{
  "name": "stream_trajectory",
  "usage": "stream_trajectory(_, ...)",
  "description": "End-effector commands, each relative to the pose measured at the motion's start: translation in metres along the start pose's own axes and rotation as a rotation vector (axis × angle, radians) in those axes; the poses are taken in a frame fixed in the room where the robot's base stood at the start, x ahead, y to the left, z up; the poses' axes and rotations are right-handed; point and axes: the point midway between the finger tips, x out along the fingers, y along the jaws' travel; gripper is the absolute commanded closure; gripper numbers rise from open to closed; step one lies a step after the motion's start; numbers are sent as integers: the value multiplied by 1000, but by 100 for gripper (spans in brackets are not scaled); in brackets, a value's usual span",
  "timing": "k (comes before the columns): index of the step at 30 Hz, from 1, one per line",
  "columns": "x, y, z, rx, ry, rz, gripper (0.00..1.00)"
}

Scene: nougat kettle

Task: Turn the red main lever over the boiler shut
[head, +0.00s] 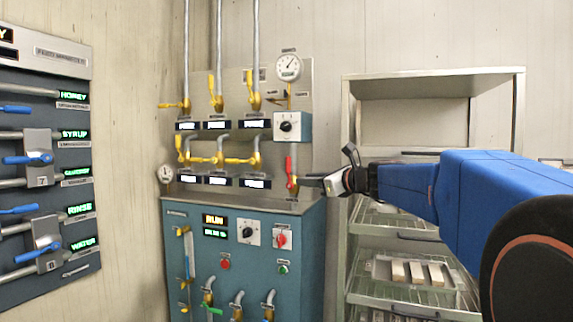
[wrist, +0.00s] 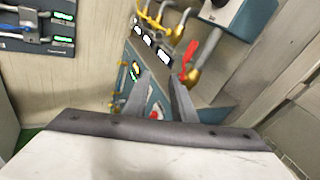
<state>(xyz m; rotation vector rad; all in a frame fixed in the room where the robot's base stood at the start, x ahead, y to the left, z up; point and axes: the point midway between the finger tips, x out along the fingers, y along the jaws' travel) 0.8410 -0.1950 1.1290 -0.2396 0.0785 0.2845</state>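The red main lever (head: 289,166) stands upright, roughly in line with a vertical pipe, just above the right end of the boiler top. In the wrist view the red lever (wrist: 188,58) slants beside a brass valve body (wrist: 190,79). The teal boiler (head: 245,257) stands below it. My gripper (head: 308,180) is just right of the lever in the head view. In the wrist view my gripper (wrist: 161,76) has its two fingers apart with nothing held between them. The lever is above and right of the right fingertip, outside the gap; I cannot tell whether they touch.
A dial box (head: 292,126) and a round gauge (head: 289,67) are above the lever. Yellow valve handles (head: 219,160) are on pipes to the left. A metal rack (head: 425,75) stands at right behind my arm. A valve panel (head: 45,160) hangs on the left wall.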

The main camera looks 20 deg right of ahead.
Motion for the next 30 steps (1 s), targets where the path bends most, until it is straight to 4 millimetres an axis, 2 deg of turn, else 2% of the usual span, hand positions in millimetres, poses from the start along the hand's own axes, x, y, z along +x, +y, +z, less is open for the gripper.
stream_trajectory(1, 1, -21, 6, 70, -27, -32, 76)
stream_trajectory(3, 1, -41, 15, 149, -63, -63, 76)
stream_trajectory(6, 1, -58, 22, 216, -93, -86, 76)
stream_trajectory(10, 6, -62, 25, 236, -104, -90, 76)
stream_trajectory(14, 22, -62, 26, 235, -102, -88, 76)
stream_trajectory(30, 116, -71, 33, 232, -100, -87, 76)
